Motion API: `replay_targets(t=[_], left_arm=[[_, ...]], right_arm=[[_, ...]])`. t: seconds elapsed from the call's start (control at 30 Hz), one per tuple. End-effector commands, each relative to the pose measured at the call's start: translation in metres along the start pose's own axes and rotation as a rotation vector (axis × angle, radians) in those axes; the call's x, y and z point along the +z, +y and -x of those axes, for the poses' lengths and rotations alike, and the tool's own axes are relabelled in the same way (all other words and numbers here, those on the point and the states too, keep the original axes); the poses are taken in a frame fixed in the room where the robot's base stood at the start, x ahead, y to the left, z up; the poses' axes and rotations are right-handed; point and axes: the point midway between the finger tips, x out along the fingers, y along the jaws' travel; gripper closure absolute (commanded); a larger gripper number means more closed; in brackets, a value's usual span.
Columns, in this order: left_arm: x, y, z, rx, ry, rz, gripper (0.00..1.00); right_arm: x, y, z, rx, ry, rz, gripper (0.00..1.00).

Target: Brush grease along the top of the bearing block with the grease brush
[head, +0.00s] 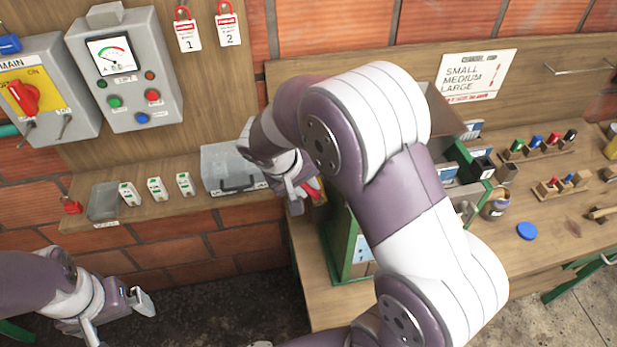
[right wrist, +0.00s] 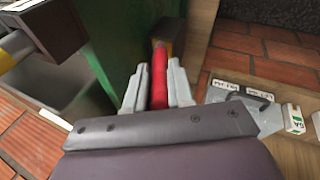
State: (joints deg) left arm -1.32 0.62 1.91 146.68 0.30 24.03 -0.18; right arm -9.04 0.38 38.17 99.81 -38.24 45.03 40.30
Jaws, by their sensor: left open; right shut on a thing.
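My right gripper (right wrist: 158,88) is shut on the red handle of the grease brush (right wrist: 159,75). The brush's dark, brownish head points away from the fingers, beside a green panel. In the head view, my right gripper (head: 298,192) is left of the green machine, and a bit of the red handle (head: 315,190) shows. A dark block (right wrist: 45,28) with a yellow round part stands upper left in the wrist view; I cannot tell for sure whether it is the bearing block. In the head view my right arm hides that area. My left gripper (head: 118,316) is open and empty at lower left.
A green-sided machine (head: 343,240) stands on the wooden bench, partly behind my right arm. A control box (head: 125,75) hangs above. A blue lid (head: 527,231) lies on the bench.

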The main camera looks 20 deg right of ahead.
Motion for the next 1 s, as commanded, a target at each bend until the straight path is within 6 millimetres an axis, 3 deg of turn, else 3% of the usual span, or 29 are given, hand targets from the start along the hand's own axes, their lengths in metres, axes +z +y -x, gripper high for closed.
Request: replay_targets(t=[0.37,0.8,1.0], left_arm=[[-0.001,0.000,0.005,0.000,0.000,0.000,0.00],[-0.005,0.000,0.046,0.000,0.000,0.000,0.00],[-0.006,0.000,0.049,0.000,0.000,0.000,0.00]], right_arm=[[0.000,0.001,0.007,0.000,0.002,0.000,1.00],[-0.012,0.011,0.065,0.000,0.003,0.001,1.00],[-0.014,0.011,0.072,0.000,0.001,0.000,1.00]])
